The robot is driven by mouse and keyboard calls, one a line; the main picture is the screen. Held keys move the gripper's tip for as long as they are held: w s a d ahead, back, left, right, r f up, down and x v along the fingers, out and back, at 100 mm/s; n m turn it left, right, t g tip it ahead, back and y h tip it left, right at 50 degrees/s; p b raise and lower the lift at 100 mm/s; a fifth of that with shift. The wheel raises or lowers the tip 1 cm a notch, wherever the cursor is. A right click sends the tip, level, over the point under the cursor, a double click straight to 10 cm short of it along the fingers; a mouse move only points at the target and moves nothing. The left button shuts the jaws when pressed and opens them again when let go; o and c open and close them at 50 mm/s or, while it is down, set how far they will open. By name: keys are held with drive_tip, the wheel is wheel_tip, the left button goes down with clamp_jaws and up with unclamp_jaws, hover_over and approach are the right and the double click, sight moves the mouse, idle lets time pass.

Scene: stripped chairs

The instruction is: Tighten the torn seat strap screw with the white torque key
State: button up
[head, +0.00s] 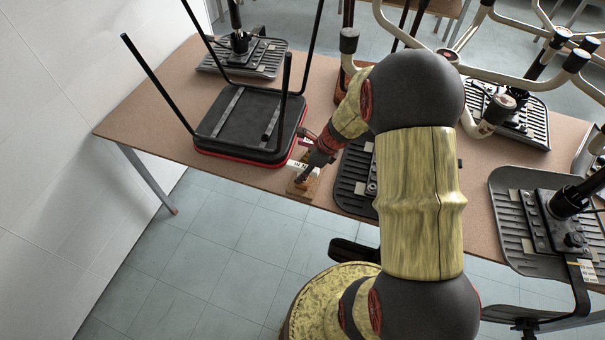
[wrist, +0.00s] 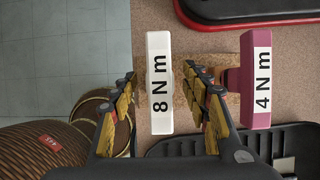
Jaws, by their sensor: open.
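The white torque key (wrist: 160,120), marked "8 N m", lies between the fingers of my gripper (wrist: 160,72) in the wrist view. The fingers are open, one on each side of it, with a visible gap at each side. A purple key (wrist: 256,105), marked "4 N m", lies just right of the right finger. In the head view my gripper (head: 305,173) is low over a small wooden block (head: 303,189) at the table's front edge, and mostly hides the keys there. I cannot make out a torn strap or its screw in either view.
The brown table (head: 135,108) bears several upturned chairs. A black seat with a red rim (head: 240,122), two grey straps and upright legs lies just left of my gripper. A dark ribbed seat (head: 352,180) lies close right. A white wall (head: 60,130) bounds the left.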

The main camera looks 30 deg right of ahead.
drive_tip(key=shift+w+f, duration=0.15)
drive_tip(key=shift+f, duration=0.25)
drive_tip(key=shift+r, duration=0.1)
drive_tip(key=shift+c, duration=0.9)
clamp_jaws()
